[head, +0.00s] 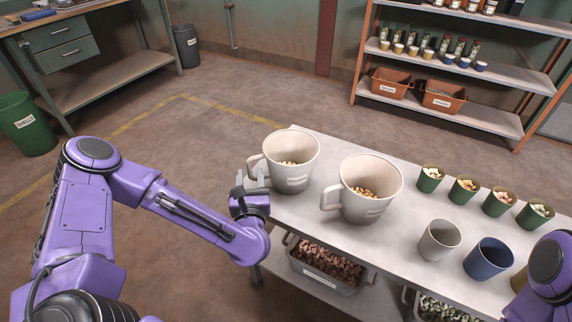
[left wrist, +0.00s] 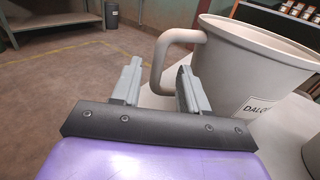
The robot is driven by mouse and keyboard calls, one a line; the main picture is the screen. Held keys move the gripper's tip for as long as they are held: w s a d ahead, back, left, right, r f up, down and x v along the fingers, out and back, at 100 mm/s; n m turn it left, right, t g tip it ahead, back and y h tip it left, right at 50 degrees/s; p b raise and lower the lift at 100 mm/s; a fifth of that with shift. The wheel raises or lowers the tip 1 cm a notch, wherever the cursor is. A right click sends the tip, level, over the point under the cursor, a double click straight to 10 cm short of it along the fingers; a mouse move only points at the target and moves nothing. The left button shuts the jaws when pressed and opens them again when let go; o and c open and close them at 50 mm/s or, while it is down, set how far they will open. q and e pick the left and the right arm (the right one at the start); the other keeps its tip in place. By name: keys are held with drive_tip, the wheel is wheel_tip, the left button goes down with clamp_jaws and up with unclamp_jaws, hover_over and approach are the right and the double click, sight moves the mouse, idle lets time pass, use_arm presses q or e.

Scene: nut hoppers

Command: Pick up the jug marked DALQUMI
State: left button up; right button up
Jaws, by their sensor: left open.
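The jug marked DALQUMI is the left of two large cream jugs (head: 296,153), standing upright on the table with small nuts inside. In the left wrist view the jug (left wrist: 250,62) shows a partly cut-off label starting "DALQ". Its handle (left wrist: 164,62) points left toward my left gripper (head: 251,180). The left gripper is open, and in the left wrist view the handle appears between its two fingers (left wrist: 160,82). I cannot tell whether they touch it. My right gripper is out of view; only part of my right arm shows at the right edge.
A second cream jug (head: 375,205) stands close on the right. Beyond it are a grey cup (head: 438,243), a blue cup (head: 488,260) and several green cups. Bins of nuts (head: 325,283) sit on the shelf below. Floor is clear left of the table.

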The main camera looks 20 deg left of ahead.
sight(250, 171)
use_arm(q)
drive_tip(key=p+x, duration=0.1)
drive_tip(key=x, duration=0.3)
drive_tip(key=shift+a+r, duration=0.1)
drive_tip(key=shift+a, duration=0.15)
drive_tip(key=shift+w+a, duration=0.25)
drive_tip(key=shift+w, duration=0.2)
clamp_jaws()
